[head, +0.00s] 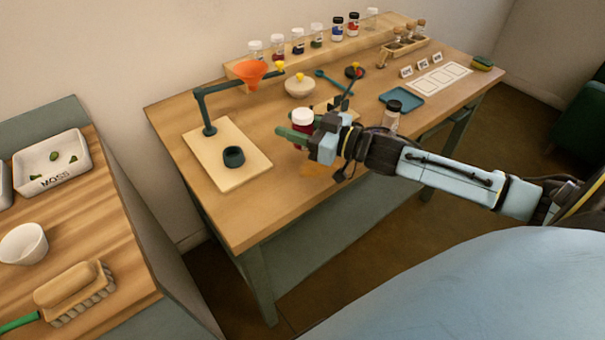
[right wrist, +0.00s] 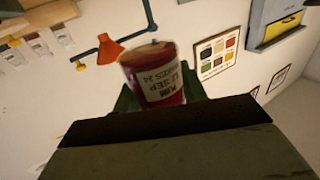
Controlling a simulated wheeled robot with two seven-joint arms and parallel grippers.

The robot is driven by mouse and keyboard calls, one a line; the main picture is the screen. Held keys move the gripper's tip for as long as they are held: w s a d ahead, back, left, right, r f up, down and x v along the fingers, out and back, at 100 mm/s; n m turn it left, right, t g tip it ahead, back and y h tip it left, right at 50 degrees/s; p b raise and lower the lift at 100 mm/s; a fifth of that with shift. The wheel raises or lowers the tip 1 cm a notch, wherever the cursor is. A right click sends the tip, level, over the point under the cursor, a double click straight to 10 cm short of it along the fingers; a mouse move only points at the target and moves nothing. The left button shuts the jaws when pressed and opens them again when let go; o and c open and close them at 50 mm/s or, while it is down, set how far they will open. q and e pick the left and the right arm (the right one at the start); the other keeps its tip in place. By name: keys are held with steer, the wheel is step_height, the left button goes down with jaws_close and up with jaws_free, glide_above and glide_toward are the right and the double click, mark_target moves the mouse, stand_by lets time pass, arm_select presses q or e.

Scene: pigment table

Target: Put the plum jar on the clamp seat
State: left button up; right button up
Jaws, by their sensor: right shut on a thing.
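My right gripper (head: 300,135) reaches over the wooden table and is shut on a jar (head: 303,117) with a white lid and dark red contents, likely the plum jar. In the right wrist view the jar (right wrist: 160,80) sits between the fingers, its white label facing the camera and its print upside down. A dark round ring (head: 233,157), which looks like the clamp seat, stands on a pale board (head: 228,177) to the left of the gripper. It looks empty. The jar is apart from it. My left gripper is not in view.
An orange funnel (head: 250,72) hangs from a teal stand (head: 208,115) at the board's back. Several jars stand on a rear shelf (head: 333,55). The table's front left is clear.

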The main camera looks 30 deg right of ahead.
mark_target(295, 145)
step_height(295, 145, down, 5)
steer(key=shift+f+b, duration=0.2)
steer(key=shift+b, duration=0.45)
step_height(295, 145, down, 3)
steer(key=shift+r+b, duration=0.15)
steer(key=shift+b, duration=0.2)
steer(key=shift+f, duration=0.85)
steer(key=o, duration=1)
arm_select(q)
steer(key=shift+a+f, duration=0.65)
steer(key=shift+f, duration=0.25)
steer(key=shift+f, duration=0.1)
arm_select(e)
steer(key=shift+f, duration=0.1)
